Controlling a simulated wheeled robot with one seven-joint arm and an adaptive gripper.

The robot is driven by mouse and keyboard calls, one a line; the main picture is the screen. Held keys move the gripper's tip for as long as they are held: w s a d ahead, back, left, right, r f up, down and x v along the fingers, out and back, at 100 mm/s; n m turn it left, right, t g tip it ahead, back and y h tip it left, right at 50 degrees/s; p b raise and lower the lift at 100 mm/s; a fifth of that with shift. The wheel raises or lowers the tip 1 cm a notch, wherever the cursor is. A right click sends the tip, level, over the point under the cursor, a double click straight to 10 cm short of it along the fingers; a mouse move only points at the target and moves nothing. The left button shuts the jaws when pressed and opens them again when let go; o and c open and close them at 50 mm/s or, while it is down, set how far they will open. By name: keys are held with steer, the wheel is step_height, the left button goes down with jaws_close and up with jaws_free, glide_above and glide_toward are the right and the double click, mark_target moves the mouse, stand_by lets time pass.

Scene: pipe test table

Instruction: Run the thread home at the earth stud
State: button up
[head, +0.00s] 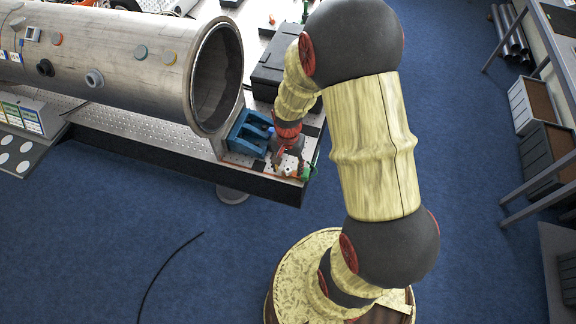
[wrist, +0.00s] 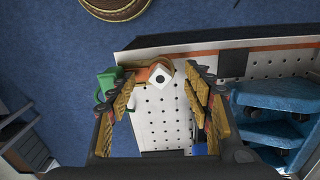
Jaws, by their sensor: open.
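My gripper (wrist: 162,88) is open in the wrist view, with nothing between its finger pads. A small white square piece with a dark round hole (wrist: 160,75) lies beyond the fingertips, between them in the picture. An orange-brown piece (wrist: 145,73) is beside it. A green part (wrist: 108,80) is just outside the left finger. In the head view my gripper (head: 281,158) is low over the table's front right corner, near a white piece (head: 288,170) and the green part (head: 308,172). I cannot tell which piece is the earth stud; no thread is clear.
A large steel pipe (head: 120,55) lies along the perforated table (head: 150,126). A blue holder (head: 245,137) stands left of my gripper; it shows at right in the wrist view (wrist: 275,95). A black case (head: 268,75) is behind.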

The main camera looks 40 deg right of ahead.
steer(key=shift+n, duration=0.3)
steer(key=n, duration=0.6)
steer(key=n, duration=0.6)
steer(key=shift+p, duration=0.35)
steer(key=c, duration=0.3)
steer(key=c, duration=1)
jaws_close()
